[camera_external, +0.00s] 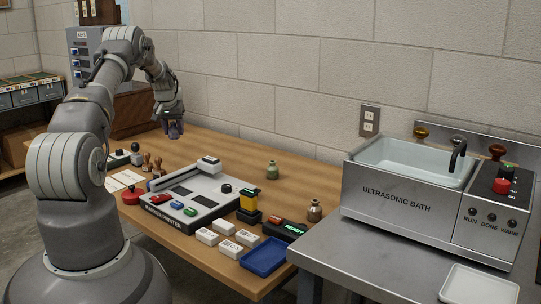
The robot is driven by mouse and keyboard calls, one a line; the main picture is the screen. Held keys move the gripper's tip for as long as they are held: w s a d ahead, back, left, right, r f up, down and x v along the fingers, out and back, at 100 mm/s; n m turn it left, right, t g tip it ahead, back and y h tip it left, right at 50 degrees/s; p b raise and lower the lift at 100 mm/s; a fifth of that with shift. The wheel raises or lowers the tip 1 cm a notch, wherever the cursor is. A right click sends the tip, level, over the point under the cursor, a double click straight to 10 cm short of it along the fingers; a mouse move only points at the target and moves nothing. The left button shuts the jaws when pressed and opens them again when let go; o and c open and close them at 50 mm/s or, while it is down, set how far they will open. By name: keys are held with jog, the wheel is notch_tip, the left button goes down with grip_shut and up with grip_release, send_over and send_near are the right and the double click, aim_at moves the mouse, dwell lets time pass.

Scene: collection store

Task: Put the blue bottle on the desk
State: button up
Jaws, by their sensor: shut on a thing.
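The desk (225,155) is a wooden table along the block wall. My gripper (175,124) points down over the far left part of the desk. It is shut on a small dark blue-purple thing, which looks like the blue bottle (175,132). Only a little of the bottle shows below the fingers. I cannot tell whether its base touches the desk.
A marker printer (190,192) fills the desk's middle. A green bottle (271,169), a brown bottle (315,210), white blocks (231,248) and a blue tray (264,257) lie right of it. Wooden stamps (152,163) stand left. An ultrasonic bath (395,205) stands at right.

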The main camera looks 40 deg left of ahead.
notch_tip(320, 180, down, 12)
jog(key=b, duration=0.3)
jog(key=shift+r+b, duration=0.25)
jog(key=shift+b, duration=0.15)
jog(key=shift+f, duration=0.1)
jog(key=shift+f, duration=0.15)
jog(key=o, duration=1.1)
jog(key=shift+o, duration=0.2)
jog(key=shift+r, duration=0.2)
